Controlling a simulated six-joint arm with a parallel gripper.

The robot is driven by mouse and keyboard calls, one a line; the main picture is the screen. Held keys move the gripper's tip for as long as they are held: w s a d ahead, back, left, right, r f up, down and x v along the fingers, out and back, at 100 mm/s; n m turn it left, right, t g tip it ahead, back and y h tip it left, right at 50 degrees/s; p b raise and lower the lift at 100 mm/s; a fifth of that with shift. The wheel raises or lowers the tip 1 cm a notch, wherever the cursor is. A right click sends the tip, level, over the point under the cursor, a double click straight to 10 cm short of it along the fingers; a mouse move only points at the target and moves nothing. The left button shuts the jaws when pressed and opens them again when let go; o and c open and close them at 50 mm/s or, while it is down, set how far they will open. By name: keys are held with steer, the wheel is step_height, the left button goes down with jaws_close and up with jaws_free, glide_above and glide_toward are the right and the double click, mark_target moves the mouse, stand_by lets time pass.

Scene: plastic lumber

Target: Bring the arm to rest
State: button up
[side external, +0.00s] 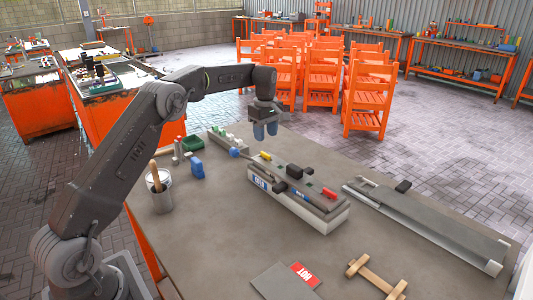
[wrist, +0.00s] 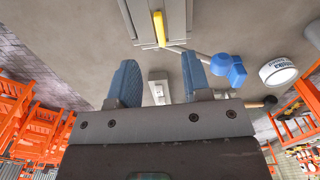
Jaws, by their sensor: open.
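My gripper (side external: 265,132) hangs from the raised, bent arm above the far part of the grey workbench (side external: 215,235). Its blue fingers point down, apart from the bench top, with nothing between them in the side view. In the wrist view the two blue fingers of my gripper (wrist: 160,70) stand apart with a clear gap. Bench items show beyond them, including a yellow piece (wrist: 159,28) and a blue-headed tool (wrist: 229,68). Neither finger appears to touch anything.
A long grey-and-white fixture (side external: 335,217) with small coloured pieces stands near the bench middle. A brush cup (side external: 160,200), a green tray (side external: 193,142), a long flat fixture (side external: 440,228), a wooden piece (side external: 377,275) and a red HOT sign (side external: 305,274) surround it. Orange chairs (side external: 369,95) stand behind.

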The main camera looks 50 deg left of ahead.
steer(key=shift+d+r, duration=0.15)
steer(key=shift+r, duration=0.2)
steer(key=s+d+r+m+t, duration=0.3)
steer(key=s+d+r+m, duration=0.6)
steer(key=s+d+r, duration=0.4)
steer(key=s+d+f+m+t, duration=0.1)
steer(key=s+d+m, duration=0.1)
steer(key=s, duration=0.5)
steer(key=s+d+f+m, duration=0.2)
steer(key=s+m, duration=0.2)
steer(key=s, duration=0.4)
steer(key=s+d+f+m+t, duration=0.1)
steer(key=s+d+f+m, duration=0.1)
steer(key=s, duration=0.6)
steer(key=shift+s+d+f+m+t, duration=0.2)
steer(key=shift+d+m+t, duration=0.15)
steer(key=shift+m, duration=0.35)
